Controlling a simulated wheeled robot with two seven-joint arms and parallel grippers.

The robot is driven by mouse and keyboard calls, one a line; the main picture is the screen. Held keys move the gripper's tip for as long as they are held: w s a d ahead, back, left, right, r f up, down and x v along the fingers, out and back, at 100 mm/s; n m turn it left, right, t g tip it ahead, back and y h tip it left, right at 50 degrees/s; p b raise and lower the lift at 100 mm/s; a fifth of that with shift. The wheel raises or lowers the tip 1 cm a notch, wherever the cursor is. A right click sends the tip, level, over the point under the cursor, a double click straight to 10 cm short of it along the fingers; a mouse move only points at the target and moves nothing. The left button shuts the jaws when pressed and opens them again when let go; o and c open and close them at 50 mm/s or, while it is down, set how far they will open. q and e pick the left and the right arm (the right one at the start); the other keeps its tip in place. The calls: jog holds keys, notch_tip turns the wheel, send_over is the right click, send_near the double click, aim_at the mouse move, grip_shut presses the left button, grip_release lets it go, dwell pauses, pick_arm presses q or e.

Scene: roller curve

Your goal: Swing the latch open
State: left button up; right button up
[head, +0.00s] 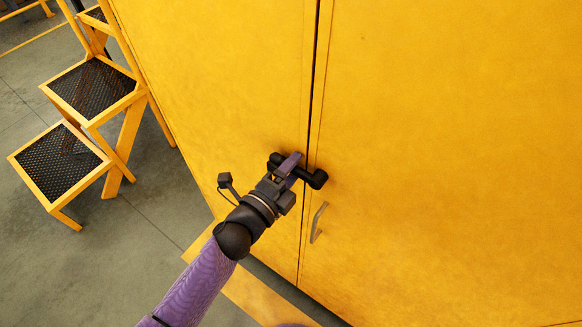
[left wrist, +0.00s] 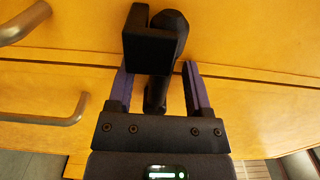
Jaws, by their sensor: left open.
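The black latch (head: 317,179) is on the yellow cabinet at the seam between its two doors. In the head view it lies slanted across the seam, its right end over the right door. My left gripper (head: 291,164) is at the latch, with its fingers partly covering it. In the left wrist view the purple fingers of my left gripper (left wrist: 160,78) are apart, and the latch (left wrist: 152,45) runs down between them. A gap shows between the latch and each finger, so the jaws are open around it. My right gripper is not in view.
The yellow cabinet (head: 440,120) fills the middle and right. A metal handle (head: 318,222) sits on the right door, below the latch. Yellow steps (head: 60,165) with black mesh treads stand on the left. Grey floor (head: 130,250) is open between the steps and cabinet.

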pick_arm(q)
grip_shut()
dwell(1.4)
